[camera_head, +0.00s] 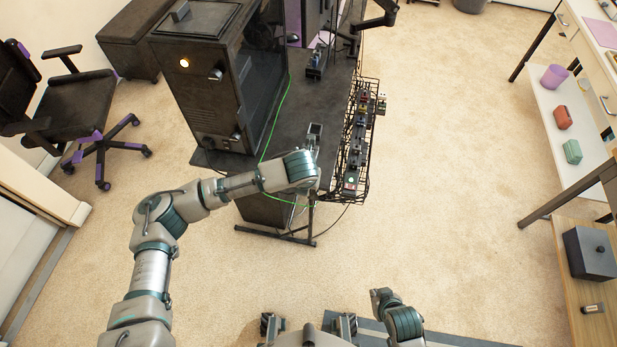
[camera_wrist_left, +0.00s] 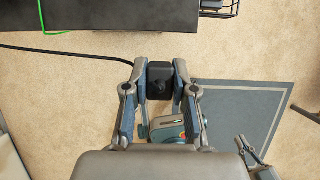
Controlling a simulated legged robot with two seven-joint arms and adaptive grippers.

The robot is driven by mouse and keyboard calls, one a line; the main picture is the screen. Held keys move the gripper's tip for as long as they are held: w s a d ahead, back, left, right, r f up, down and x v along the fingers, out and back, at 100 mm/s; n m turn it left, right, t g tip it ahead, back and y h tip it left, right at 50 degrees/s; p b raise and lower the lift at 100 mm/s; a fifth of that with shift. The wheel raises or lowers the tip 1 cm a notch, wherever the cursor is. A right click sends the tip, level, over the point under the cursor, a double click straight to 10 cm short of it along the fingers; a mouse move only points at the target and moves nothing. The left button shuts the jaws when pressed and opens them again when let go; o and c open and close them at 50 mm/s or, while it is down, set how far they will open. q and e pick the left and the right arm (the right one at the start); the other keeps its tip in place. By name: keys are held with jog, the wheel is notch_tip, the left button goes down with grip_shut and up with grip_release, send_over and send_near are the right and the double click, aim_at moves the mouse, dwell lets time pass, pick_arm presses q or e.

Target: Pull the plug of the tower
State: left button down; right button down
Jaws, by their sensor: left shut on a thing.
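The dark computer tower (camera_head: 212,90) stands on the black desk at upper left in the head view, with a small yellow light on its front. In the left wrist view, my left gripper (camera_wrist_left: 161,66) is shut on a black plug (camera_wrist_left: 160,84), which sits between the two fingertips. A black cable (camera_wrist_left: 70,54) runs from near it to the left edge. In the head view, my left arm reaches to the desk's front edge, and the plug is hidden there. My right gripper (camera_head: 381,299) is low in the head view, apart from the desk; its finger gap is unclear.
The black desk (camera_head: 290,115) carries a green cable (camera_head: 272,125). A wire basket (camera_head: 366,150) with a power strip (camera_head: 354,165) hangs on its right side. A chair (camera_head: 60,95) stands at left and a shelf unit (camera_head: 567,110) at right. The carpet between is clear.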

pick_arm(q)
jog(key=shift+r+p, duration=2)
jog(key=shift+p, duration=0.05)
